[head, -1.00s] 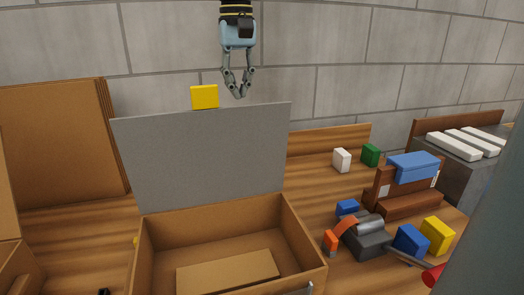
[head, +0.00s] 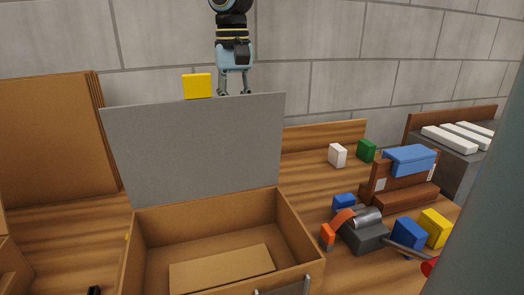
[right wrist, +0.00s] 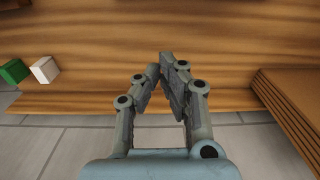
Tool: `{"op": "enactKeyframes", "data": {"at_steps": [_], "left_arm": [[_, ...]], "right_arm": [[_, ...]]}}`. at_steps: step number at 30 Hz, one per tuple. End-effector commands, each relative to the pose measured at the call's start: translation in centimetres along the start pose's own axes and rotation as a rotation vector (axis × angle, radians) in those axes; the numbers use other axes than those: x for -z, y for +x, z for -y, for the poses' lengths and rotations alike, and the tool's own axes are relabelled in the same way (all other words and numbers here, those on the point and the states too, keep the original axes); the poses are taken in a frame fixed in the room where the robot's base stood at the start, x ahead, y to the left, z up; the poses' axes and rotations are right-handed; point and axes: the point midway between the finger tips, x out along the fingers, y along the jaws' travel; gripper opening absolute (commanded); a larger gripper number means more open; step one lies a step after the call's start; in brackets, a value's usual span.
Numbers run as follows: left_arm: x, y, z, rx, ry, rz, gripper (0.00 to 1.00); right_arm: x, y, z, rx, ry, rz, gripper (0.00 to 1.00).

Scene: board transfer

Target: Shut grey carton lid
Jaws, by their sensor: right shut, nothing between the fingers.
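The grey lid (head: 195,150) stands upright, leaning slightly back, along the rear edge of the brown carton (head: 300,232). A yellow tab (head: 197,86) shows at the lid's top edge. The carton is open, with a flat brown piece (head: 222,270) on its floor. My right gripper (head: 234,93) points down just behind the lid's top edge, right of the yellow tab; its fingertips are partly hidden by the lid there. The right wrist view shows the fingers (right wrist: 166,68) closed together with nothing between them. My left gripper is out of view.
Brown panels (head: 60,140) stand at the left against the block wall. Right of the carton are a grey device with an orange part (head: 363,235), blue (head: 410,232) and yellow (head: 435,225) blocks, and white (head: 338,155) and green (head: 366,150) blocks further back.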

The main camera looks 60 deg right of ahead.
Motion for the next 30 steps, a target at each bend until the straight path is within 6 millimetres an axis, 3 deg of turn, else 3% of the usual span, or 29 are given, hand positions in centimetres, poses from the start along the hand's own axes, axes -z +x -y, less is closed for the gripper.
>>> {"op": "enactKeyframes", "data": {"at_steps": [24, 30], "left_arm": [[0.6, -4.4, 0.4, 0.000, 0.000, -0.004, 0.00], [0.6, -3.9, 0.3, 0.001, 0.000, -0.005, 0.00]], "right_arm": [[-6.7, -0.6, 0.0, 0.002, -0.001, 0.002, 0.00], [-8.2, 0.1, 0.0, 0.002, -0.001, 0.002, 0.00]]}}
